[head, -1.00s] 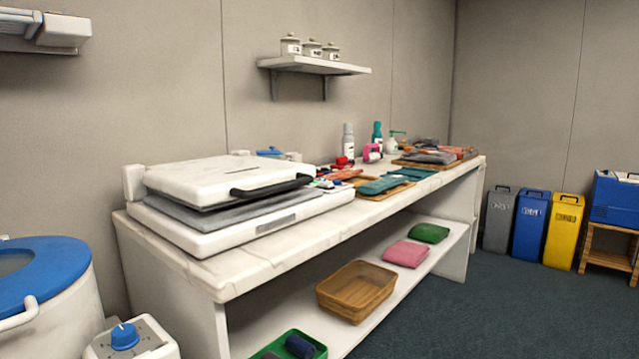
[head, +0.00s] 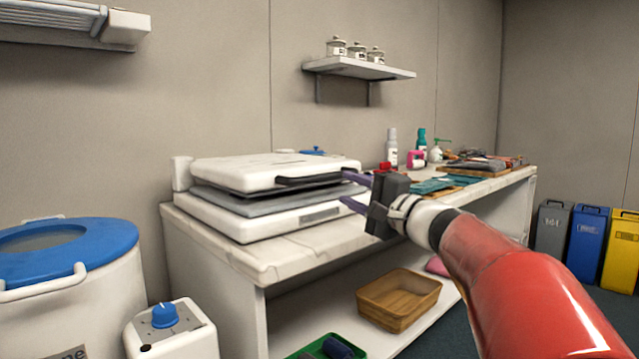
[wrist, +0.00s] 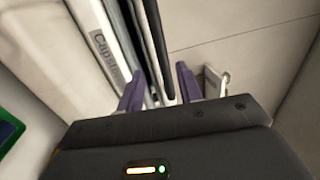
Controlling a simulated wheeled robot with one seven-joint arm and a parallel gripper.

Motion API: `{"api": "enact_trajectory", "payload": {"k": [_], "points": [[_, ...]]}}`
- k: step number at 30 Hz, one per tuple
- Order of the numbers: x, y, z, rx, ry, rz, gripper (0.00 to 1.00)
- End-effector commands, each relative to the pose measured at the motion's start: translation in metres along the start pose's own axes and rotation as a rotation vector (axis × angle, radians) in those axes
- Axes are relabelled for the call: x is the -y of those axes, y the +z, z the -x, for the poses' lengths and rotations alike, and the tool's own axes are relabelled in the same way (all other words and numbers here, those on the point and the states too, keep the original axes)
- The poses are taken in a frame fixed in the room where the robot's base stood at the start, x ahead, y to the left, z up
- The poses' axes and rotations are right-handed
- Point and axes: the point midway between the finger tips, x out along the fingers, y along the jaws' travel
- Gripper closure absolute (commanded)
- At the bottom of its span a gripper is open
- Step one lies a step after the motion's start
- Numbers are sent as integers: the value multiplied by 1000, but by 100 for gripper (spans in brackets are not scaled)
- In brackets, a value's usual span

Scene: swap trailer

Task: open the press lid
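The press sits on the left end of the white bench. Its white lid (head: 255,172) lies low over a grey pad (head: 250,202) and the white base (head: 240,222), with a dark gap between. The black handle (head: 300,181) runs along the lid's front edge. My gripper (head: 350,192) is at the press's right front, one purple finger above the other, near the handle's right end. In the wrist view my gripper (wrist: 160,70) has its fingers apart, with a dark bar, apparently the handle, between them. Contact cannot be told.
The bench top (head: 255,255) has a bare strip before the press. A brown basket (head: 400,298) is on the lower shelf. A blue-rimmed drum (head: 65,285) and a knobbed box (head: 170,330) stand at left.

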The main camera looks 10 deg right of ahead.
Motion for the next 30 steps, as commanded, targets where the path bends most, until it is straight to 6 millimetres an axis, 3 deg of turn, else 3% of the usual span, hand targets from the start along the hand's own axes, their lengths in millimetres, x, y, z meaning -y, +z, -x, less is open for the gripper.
{"api": "enact_trajectory", "payload": {"k": [16,27,30], "points": [[4,-3,-71,-3,-11,-6,64],[3,-2,-78,-4,-11,-5,64],[3,-2,-78,-4,-11,-5,76]]}}
